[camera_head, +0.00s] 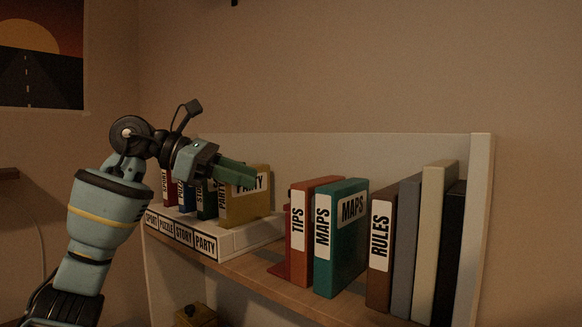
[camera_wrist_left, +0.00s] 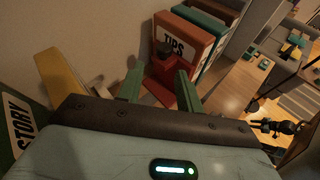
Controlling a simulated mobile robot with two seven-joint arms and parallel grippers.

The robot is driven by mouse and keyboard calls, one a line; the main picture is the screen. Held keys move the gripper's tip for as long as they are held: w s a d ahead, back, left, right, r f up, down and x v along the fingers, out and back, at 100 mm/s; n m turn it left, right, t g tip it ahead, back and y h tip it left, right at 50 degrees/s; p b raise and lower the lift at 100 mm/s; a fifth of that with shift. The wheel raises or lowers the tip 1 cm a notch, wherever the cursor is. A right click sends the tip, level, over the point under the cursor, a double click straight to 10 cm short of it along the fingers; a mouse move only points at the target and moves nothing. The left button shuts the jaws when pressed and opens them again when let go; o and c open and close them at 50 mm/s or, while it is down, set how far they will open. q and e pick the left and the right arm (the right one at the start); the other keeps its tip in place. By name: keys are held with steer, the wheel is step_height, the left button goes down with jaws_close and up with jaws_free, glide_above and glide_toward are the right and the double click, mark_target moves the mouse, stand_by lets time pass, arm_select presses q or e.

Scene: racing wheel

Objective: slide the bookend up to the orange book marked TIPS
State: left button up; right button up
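The orange book marked TIPS (camera_head: 299,235) stands upright on the shelf, against the teal MAPS book (camera_head: 342,240). The red bookend (camera_head: 279,269) is at the left of the TIPS book, mostly hidden behind it in the head view. In the left wrist view the bookend (camera_wrist_left: 158,69) shows a black knob on top and stands close beside the TIPS book (camera_wrist_left: 184,43); I cannot tell whether they touch. My left gripper (camera_head: 253,180) is open above the shelf, left of the books. In the wrist view its fingers (camera_wrist_left: 159,72) appear either side of the bookend, with nothing held. My right gripper is not seen.
A white labelled rack (camera_head: 225,240) with several game boxes stands left of the bookend, below my left gripper. The brown RULES book (camera_head: 380,250) and several plain books fill the right end. Bare shelf (camera_head: 285,292) lies in front of the bookend.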

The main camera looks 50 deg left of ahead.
arm_select(q)
steer(key=shift+w+d+r+n+g, duration=0.15)
steer(key=shift+d+r+n+g, duration=0.3)
steer(key=shift+n, duration=0.45)
steer(key=p+x, duration=0.1)
steer(key=x, duration=0.6)
steer(key=shift+w+d, duration=0.15)
steer(key=shift+w, duration=0.15)
jaws_close()
